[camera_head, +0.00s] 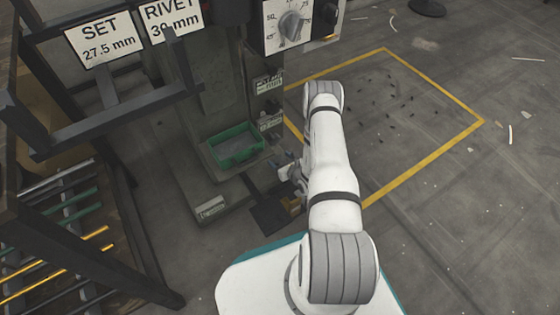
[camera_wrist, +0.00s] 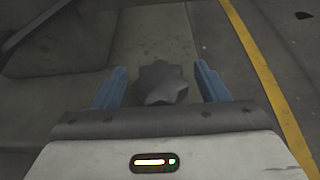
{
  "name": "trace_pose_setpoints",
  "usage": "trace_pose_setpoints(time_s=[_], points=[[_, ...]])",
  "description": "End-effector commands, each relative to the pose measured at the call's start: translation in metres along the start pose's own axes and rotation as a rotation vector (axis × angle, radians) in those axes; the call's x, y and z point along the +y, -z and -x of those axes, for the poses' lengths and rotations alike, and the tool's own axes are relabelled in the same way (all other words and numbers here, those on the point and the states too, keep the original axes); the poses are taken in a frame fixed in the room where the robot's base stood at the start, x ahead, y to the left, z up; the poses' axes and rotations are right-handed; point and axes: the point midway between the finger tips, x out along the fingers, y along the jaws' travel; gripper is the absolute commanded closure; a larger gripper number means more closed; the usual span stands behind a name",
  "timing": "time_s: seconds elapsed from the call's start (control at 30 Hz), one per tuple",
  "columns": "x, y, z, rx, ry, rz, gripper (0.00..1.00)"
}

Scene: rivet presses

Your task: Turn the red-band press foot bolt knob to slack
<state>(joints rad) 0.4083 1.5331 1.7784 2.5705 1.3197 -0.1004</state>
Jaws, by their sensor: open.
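The foot bolt knob (camera_wrist: 163,84) is a dark, star-shaped knob in the middle of the wrist view. My gripper (camera_wrist: 161,68) is open, with one blue finger on each side of the knob. Gaps show between the knob and both fingers, and I cannot tell how deep the fingers reach along it. In the head view my gripper (camera_head: 287,168) is low beside the base of the grey press (camera_head: 205,100). The knob is not clearly visible there. I see no red band on the press in either view.
A green tray (camera_head: 236,145) sits on the press. A dial (camera_head: 292,26) is above. Sign plates (camera_head: 102,40) hang on a dark frame at upper left. A rack (camera_head: 60,235) with coloured rods stands at left. Yellow lines (camera_head: 432,80) mark open floor at right.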

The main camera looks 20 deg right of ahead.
Motion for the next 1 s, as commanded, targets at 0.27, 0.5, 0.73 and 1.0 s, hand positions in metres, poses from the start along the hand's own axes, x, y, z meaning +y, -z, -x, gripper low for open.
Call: trace_pose_setpoints(time_s=[0.27,0.5,0.73,1.0], points=[[-0.0005,-0.0008,-0.0139,-0.001,0.001,-0.001,0.33],[-0.0008,-0.0009,-0.0134,0.000,0.001,-0.002,0.39],[-0.0010,-0.0007,-0.0132,0.000,0.001,-0.002,0.58],[-0.0013,-0.0005,-0.0129,0.000,0.001,-0.002,0.77]])
